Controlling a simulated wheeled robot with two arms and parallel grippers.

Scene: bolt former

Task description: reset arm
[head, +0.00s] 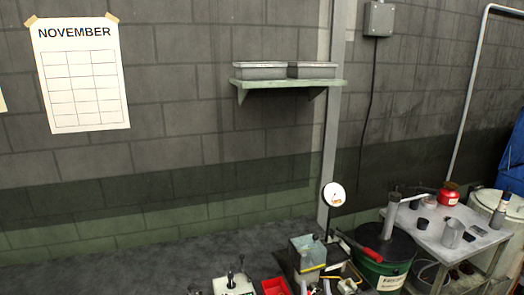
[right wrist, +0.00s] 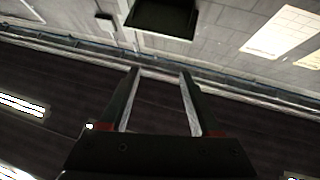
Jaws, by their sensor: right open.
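My right gripper (right wrist: 159,72) shows in the right wrist view with its two long fingers apart and nothing between them. Beyond the fingers are a dark panelled surface with bright strips and a pale block wall, so it points away from the bench things. I cannot make it out clearly in the head view. My left gripper is in neither view.
In the head view, a machine with a greenish box (head: 308,252), a round white dial (head: 334,194), a red bin (head: 275,287) and a lever box (head: 234,284) crowd the lower middle. A dark green drum (head: 385,262) and a cluttered grey table (head: 447,240) stand right. A shelf (head: 290,84) hangs above.

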